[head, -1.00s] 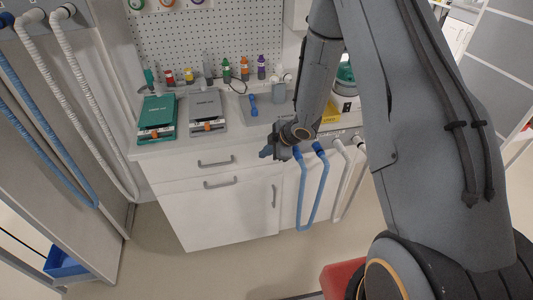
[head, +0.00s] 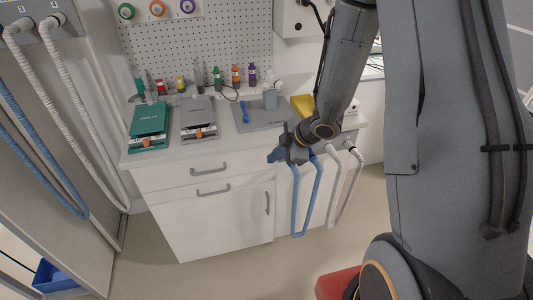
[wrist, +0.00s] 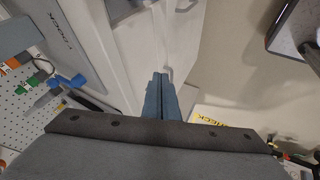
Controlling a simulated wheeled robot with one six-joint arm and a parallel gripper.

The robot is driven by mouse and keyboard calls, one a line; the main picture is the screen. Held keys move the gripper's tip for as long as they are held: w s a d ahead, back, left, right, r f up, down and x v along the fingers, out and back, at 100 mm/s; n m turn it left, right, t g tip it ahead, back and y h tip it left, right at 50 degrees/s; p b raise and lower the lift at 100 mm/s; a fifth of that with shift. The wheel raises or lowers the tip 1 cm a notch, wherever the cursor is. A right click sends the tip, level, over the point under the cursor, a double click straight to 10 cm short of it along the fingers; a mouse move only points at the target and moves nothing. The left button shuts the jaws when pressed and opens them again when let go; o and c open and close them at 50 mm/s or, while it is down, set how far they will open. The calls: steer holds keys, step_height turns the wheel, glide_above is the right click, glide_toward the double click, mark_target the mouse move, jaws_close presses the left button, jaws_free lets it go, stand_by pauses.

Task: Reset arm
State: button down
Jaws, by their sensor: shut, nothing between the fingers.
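My gripper (head: 276,156) is at the end of my arm, in front of the right part of the white cabinet (head: 215,214) and near its top edge. Its blue-grey fingers are together and hold nothing. In the wrist view the shut fingers (wrist: 161,97) point away from the camera, with the pale cabinet front and floor behind them. My arm reaches down from the upper right of the head view. The gripper appears apart from the blue hose loop (head: 296,205) beside it, but depth is hard to judge.
A green device (head: 149,121) and a grey device (head: 199,114) stand on the counter, with several small bottles behind. A grey mat with a blue tool (head: 245,112) lies to their right. White hoses (head: 82,95) hang at left. The floor in front of the cabinet is clear.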

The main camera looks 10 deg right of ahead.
steer(key=s+d+r+m+h, duration=0.5)
steer(key=d+r+m, duration=0.1)
steer(key=r+m, duration=0.25)
steer(key=s+a+r+m+g, duration=0.1)
steer(key=s+m+g, duration=0.1)
steer(key=s+m, duration=0.2)
steer(key=s+a+r+m+g, duration=0.2)
steer(key=s+m, duration=0.2)
steer(key=s, duration=0.6)
steer(key=shift+s+a+r+m, duration=0.25)
steer(key=shift+a+r+m, duration=0.05)
steer(key=shift+m, duration=0.05)
